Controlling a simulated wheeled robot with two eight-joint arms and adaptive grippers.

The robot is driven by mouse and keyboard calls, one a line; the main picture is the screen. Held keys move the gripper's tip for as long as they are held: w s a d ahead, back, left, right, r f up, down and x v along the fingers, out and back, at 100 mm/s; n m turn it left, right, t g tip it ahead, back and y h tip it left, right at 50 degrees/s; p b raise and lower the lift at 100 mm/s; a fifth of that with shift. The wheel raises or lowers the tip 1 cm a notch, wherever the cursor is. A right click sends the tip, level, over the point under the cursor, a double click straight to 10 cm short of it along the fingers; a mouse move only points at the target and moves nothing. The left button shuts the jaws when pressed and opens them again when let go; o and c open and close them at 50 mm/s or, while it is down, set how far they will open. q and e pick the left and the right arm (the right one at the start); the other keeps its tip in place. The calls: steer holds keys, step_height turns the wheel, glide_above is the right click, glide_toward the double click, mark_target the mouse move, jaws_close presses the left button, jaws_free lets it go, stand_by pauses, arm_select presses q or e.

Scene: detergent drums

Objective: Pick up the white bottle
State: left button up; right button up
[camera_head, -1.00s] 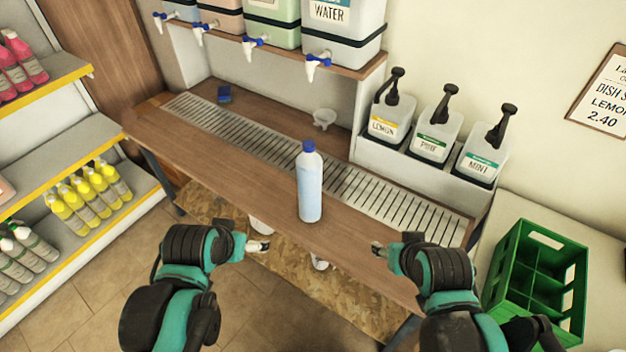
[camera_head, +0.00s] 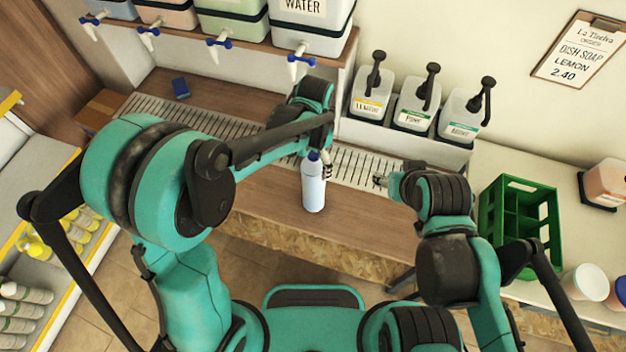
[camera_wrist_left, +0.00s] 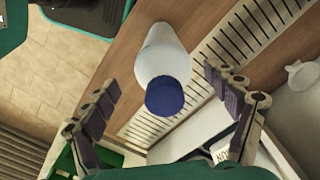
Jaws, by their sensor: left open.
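The white bottle (camera_head: 313,190) has a pale blue-white body and a blue cap, and stands upright on the wooden counter (camera_head: 262,203) just in front of the drain grate. My left gripper (camera_head: 325,160) is at the upper part of the bottle, its fingers partly hidden by its own arm. In the left wrist view the bottle (camera_wrist_left: 160,50) and its cap stand between the spread fingers of the left gripper (camera_wrist_left: 162,82), with a gap on each side. My right gripper (camera_head: 381,182) is over the grate to the right, apart from the bottle; its fingers are too small to judge.
The metal drain grate (camera_head: 360,167) runs behind the bottle. Three pump bottles, including the lemon one (camera_head: 370,95), stand at the back right. A green crate (camera_head: 517,213) stands on the right counter. Drums with taps (camera_head: 300,63) sit on a shelf above.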

mark_target(314, 182)
arm_select(q)
steer(key=f, duration=0.2)
steer(key=f+b, duration=0.1)
steer(key=f, duration=0.3)
steer(key=shift+w+b, duration=0.25)
steer(key=shift+b, duration=0.1)
steer(key=c, duration=2)
steer(key=shift+r, duration=0.1)
